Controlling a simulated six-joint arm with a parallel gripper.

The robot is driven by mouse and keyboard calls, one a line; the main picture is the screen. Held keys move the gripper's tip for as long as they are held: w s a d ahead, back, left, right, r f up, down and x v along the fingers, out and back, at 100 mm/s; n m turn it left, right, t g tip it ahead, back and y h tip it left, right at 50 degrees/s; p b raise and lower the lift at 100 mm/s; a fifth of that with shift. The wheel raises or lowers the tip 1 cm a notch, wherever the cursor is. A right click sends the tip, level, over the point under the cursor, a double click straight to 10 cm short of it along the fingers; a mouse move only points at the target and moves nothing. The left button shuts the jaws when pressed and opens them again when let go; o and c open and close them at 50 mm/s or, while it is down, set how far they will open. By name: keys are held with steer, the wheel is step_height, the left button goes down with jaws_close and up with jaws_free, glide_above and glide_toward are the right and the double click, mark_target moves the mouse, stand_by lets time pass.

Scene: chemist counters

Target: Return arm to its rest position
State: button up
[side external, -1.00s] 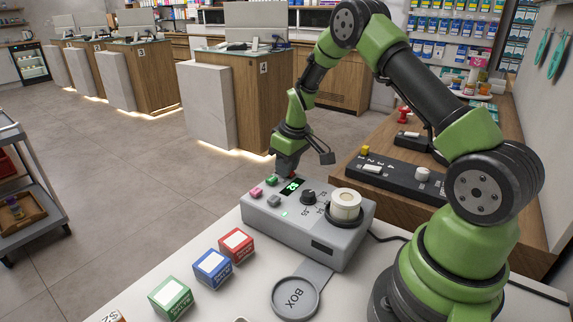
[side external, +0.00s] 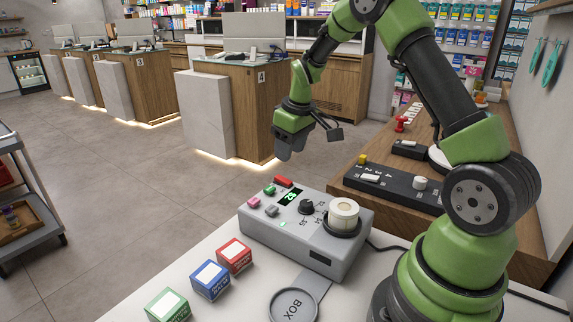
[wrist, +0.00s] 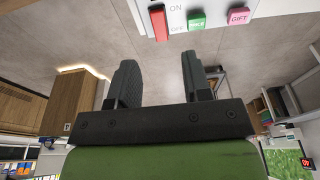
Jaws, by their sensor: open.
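My gripper (side external: 285,150) hangs in the air above the back left of a grey button box (side external: 310,225), clear of it. In the wrist view my gripper (wrist: 158,80) has its two dark fingers apart with nothing between them. The box carries a red switch (side external: 284,182), a green button (side external: 269,190), a pink button (side external: 254,201), a lit green display (side external: 291,196), a black knob (side external: 306,206) and a cream round piece (side external: 344,211). The red switch (wrist: 158,23) shows in the wrist view beside ON and OFF lettering.
Red (side external: 234,255), blue (side external: 210,280) and green (side external: 167,305) cartons stand on the white table. A round BOX pad (side external: 293,305) lies in front of the button box. A dark control strip (side external: 395,187) sits on the wooden counter at right. The air around my gripper is clear.

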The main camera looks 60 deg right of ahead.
steer(key=shift+v, duration=1.1)
steer(key=s+a+r+m+t, duration=0.2)
steer(key=s+a+r, duration=0.5)
steer(key=a+r, duration=0.4)
steer(key=s+a+r+m+t+y, duration=0.1)
steer(key=s+a, duration=0.2)
steer(key=s, duration=0.3)
steer(key=s+a+r+m+t+y, duration=0.1)
steer(key=s+a+r, duration=0.1)
steer(key=s, duration=0.5)
steer(key=shift+s+a+t, duration=0.15)
steer(key=shift+a+t, duration=0.25)
steer(key=shift+a, duration=0.2)
